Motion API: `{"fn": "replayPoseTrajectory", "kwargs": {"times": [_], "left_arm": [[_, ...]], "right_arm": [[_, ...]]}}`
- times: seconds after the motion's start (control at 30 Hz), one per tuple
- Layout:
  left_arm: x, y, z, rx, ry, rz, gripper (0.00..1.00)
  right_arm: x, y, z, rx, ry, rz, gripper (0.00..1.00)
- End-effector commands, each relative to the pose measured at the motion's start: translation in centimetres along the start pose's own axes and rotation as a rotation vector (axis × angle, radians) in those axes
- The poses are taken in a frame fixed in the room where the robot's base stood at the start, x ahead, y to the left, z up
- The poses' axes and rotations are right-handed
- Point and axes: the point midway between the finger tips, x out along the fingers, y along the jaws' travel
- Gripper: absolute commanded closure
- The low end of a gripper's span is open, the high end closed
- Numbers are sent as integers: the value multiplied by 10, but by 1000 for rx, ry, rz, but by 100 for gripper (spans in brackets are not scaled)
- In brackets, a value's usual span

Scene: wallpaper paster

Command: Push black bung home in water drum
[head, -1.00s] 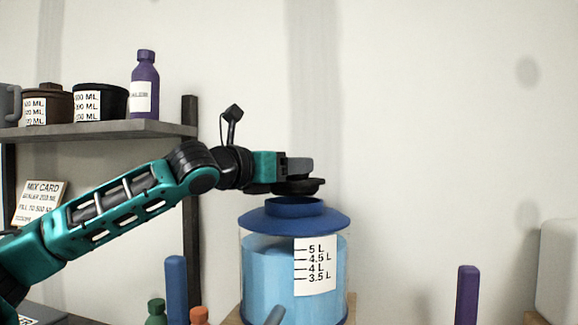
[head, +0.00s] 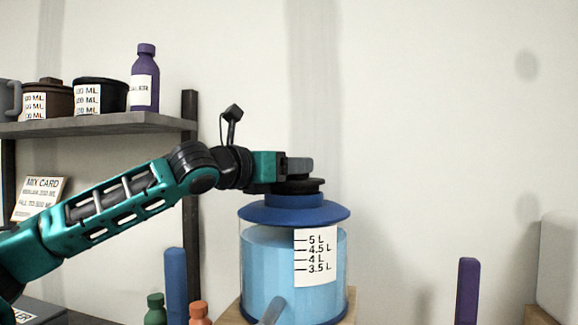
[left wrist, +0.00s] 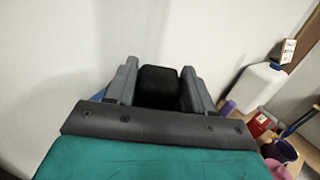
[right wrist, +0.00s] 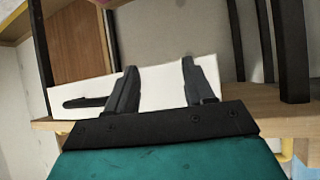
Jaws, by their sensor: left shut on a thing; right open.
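The water drum (head: 270,265) is clear, with blue water inside, a blue lid and neck, and a white litre scale on its front. The black bung (head: 298,186) sits at the top of the blue neck (head: 294,200), touching or nearly touching it; how deep it sits I cannot tell. My left gripper (head: 298,166) is shut on the bung just above the neck. In the left wrist view the bung's dark block (left wrist: 158,86) is between the two fingers. My right gripper (right wrist: 158,88) shows only in the right wrist view, open and empty.
A shelf (head: 100,126) at the left holds dark pots and a purple bottle (head: 145,78). Green (head: 155,308) and orange (head: 199,313) bottles stand in front. A purple post (head: 467,290) is at the right. The wall space right of the drum is clear.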

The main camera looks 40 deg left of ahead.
Motion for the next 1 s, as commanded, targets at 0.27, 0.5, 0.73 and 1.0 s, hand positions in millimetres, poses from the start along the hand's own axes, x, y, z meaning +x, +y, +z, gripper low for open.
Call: {"fn": "replayPoseTrajectory", "kwargs": {"times": [0.27,0.5,0.73,1.0], "left_arm": [[0,0,-7,1,-2,0,82],[0,0,-13,2,-2,1,82],[0,0,-18,1,-1,0,82],[0,0,-17,0,0,0,22]], "right_arm": [[5,0,7,0,0,0,47],[8,0,12,0,0,0,47],[10,0,16,0,0,0,47],[10,0,15,0,0,0,47]]}}
